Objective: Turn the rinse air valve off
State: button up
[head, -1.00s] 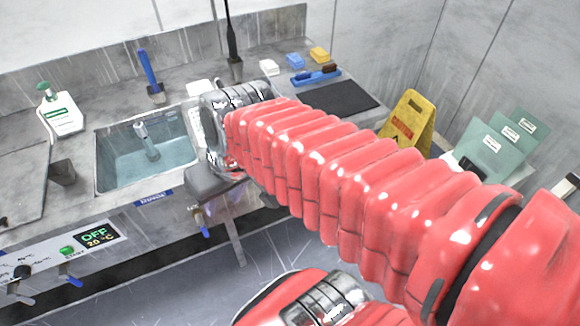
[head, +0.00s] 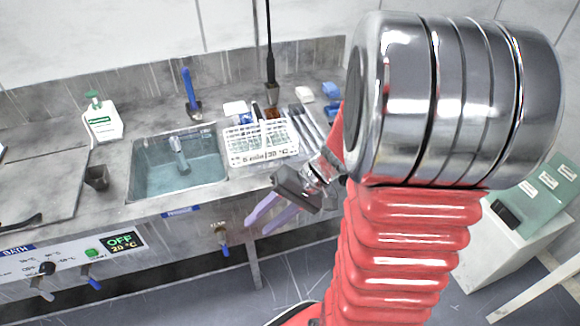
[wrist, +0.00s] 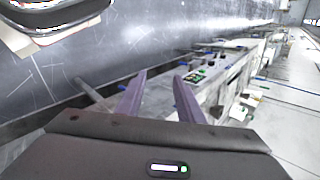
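A small valve with a blue lever (head: 224,249) sits under the counter front, to the right of the blue label strip below the sink; its own label is too small to read. The lever hangs down. My gripper (head: 262,226) is to the right of this valve, in front of the counter edge. Its two purple fingers are apart and empty, pointing down and left, and do not appear to touch the lever. In the wrist view my gripper (wrist: 158,92) also shows both fingers spread. I cannot make out the lever between them there.
The sink (head: 134,166) and a white rack (head: 260,157) are above on the counter. A panel with an OFF display (head: 121,242) and another blue lever (head: 93,283) lie left. A counter leg (head: 254,275) stands below. A white stand (head: 520,225) is at right.

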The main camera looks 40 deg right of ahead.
jog(key=w+d+f+m+t, duration=0.1)
jog(key=d+f+m+t, duration=0.3)
jog(key=d, duration=0.3)
jog(key=w+d+f+m+t, duration=0.25)
jog(key=d+f+t, duration=0.2)
jog(key=d, duration=0.35)
jog(key=s+d+f+m+t+h, duration=0.5)
jog(key=d+f, duration=0.4)
jog(key=d, duration=0.3)
jog(key=shift+s+m+h, duration=0.7)
jog(key=shift+m+h, duration=0.2)
jog(key=shift+m, duration=0.15)
jog(key=shift+w+a+f, duration=0.2)
jog(key=shift+w+f, duration=0.1)
jog(key=shift+w, duration=2)
jog(key=shift+w+a+f, duration=0.25)
jog(key=shift+w, duration=2)
jog(key=shift+w+a+f, duration=0.2)
jog(key=shift+w+f, duration=0.1)
jog(key=shift+w, duration=2)
jog(key=shift+c, duration=0.4)
grip_shut()
